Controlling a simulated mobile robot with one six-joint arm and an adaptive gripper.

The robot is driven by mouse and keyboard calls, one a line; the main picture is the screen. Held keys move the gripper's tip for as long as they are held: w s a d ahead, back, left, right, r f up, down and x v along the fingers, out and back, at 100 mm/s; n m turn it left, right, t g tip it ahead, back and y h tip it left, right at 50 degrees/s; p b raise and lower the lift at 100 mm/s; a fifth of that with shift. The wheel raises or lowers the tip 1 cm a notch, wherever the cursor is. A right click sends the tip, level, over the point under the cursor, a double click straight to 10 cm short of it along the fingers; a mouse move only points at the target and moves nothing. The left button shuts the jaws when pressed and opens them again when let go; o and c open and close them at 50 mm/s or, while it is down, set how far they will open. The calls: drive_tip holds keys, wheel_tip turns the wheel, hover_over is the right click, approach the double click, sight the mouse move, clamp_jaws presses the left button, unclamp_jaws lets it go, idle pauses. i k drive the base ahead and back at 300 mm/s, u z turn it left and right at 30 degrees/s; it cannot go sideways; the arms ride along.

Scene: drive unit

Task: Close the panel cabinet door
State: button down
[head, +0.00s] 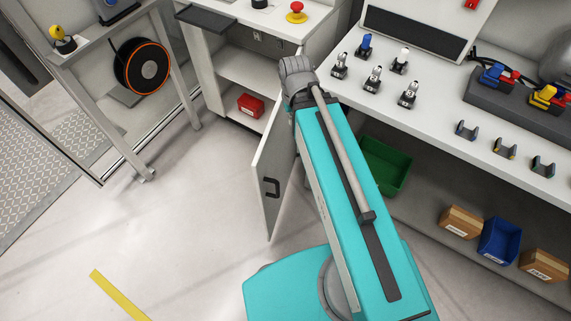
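The panel cabinet (235,69) is pale grey with a red emergency button on its top. Its door (269,190) stands wide open, swung out toward me, with a dark handle (271,188) on the visible face. The cabinet's inside shows a shelf and a red box (250,105) at the bottom. My teal arm reaches up past the right side of the door, and its far end is near the cabinet's right edge. My gripper is not visible; the arm hides that area. I cannot tell whether the arm touches the door.
A workbench (480,150) with switches and clamps runs along the right. Under it are a green bin (384,166), a blue bin (499,240) and cardboard boxes (461,221). A grey frame with a cable reel (141,66) stands at left. The floor left of the door is clear.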

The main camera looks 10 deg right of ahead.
sight(272, 164)
drive_tip(key=k, duration=0.9)
drive_tip(key=z, duration=0.25)
